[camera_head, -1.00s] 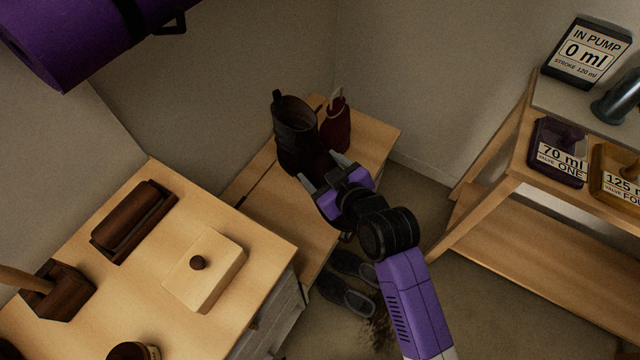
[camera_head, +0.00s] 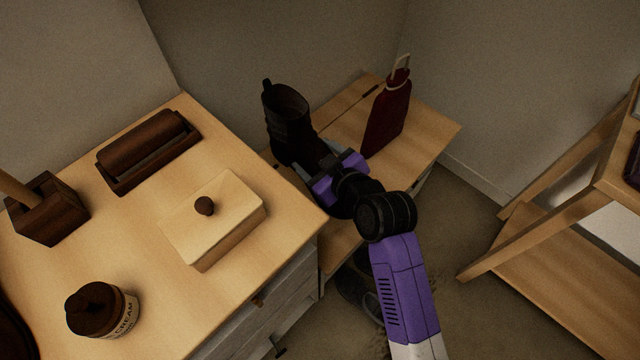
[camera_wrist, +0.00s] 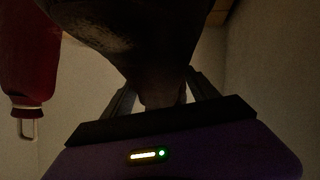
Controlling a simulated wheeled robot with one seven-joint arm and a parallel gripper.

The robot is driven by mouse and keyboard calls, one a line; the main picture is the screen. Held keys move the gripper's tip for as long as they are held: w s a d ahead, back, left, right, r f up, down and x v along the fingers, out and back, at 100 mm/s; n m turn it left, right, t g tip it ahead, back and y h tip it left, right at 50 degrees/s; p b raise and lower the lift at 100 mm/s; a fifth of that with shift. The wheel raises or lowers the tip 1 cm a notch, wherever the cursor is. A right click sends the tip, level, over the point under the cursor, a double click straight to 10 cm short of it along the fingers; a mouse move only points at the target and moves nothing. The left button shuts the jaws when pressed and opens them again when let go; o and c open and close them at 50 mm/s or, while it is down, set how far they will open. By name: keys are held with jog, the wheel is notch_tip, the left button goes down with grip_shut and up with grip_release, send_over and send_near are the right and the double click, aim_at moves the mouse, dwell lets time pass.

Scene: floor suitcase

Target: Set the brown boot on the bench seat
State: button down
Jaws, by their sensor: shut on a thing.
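The brown boot (camera_head: 288,122) is dark and upright in the head view, over the left part of the low wooden bench seat (camera_head: 428,128). My gripper (camera_head: 325,172) is shut on the boot's near lower part, with a finger on each side. In the wrist view the boot (camera_wrist: 150,40) fills the upper middle, between the fingers of my gripper (camera_wrist: 162,98). I cannot tell whether the boot's sole touches the bench.
A dark red bottle (camera_head: 388,115) stands on the bench right of the boot. A cabinet (camera_head: 290,235) at left bears a lidded box (camera_head: 215,222), a dark roller block (camera_head: 148,152) and a jar (camera_head: 103,308). Dark shoes (camera_head: 355,285) lie below the bench. A wooden rack (camera_head: 560,270) stands at right.

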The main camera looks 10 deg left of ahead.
aim_at(341, 209)
notch_tip(341, 209, down, 12)
jog(key=b, duration=0.3)
jog(key=shift+w+r, duration=0.1)
jog(key=shift+r, duration=0.1)
jog(key=shift+c, duration=1)
grip_release()
jog(key=shift+f, duration=0.2)
jog(key=p+v, duration=0.2)
jog(key=v, duration=1)
